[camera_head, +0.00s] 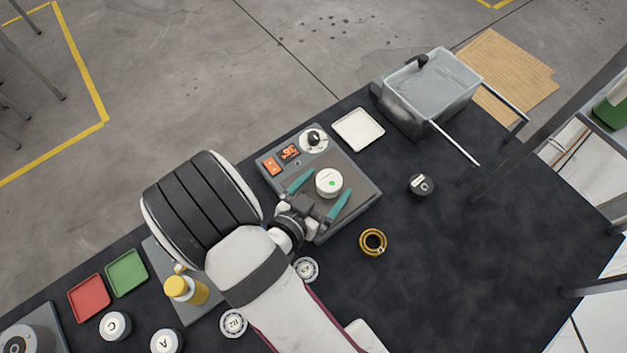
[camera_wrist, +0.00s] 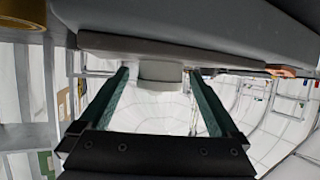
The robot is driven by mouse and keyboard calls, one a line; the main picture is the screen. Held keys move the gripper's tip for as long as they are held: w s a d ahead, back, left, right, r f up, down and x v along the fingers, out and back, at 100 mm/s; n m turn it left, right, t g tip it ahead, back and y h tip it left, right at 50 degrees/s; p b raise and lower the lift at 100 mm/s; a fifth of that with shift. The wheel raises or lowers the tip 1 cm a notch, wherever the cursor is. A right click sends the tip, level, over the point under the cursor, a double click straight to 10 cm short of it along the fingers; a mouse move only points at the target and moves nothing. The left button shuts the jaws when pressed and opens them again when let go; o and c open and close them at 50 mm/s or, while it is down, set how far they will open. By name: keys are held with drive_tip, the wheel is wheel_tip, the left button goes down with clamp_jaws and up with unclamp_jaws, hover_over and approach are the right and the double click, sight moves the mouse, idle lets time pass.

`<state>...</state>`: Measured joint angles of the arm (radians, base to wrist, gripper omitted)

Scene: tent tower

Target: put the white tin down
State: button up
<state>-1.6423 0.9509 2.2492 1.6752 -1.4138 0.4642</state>
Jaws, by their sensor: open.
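The white tin (camera_head: 328,180), round with a green dot on its lid, sits upright on the dark plate of a grey device (camera_head: 368,194). My gripper (camera_head: 331,183) is open, with one teal finger on each side of the tin and visible gaps between. In the wrist view, the tin (camera_wrist: 160,74) shows between the two spread fingers, against the grey device edge (camera_wrist: 150,47). Neither finger appears to touch it.
The table's right side is mostly clear.

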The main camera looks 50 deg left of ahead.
drive_tip(key=shift+o, duration=0.2)
drive_tip(key=v, duration=1.5)
drive_tip(key=shift+s+d+r, duration=0.15)
drive_tip(key=shift+d+r, duration=0.25)
drive_tip(key=shift+d, duration=0.05)
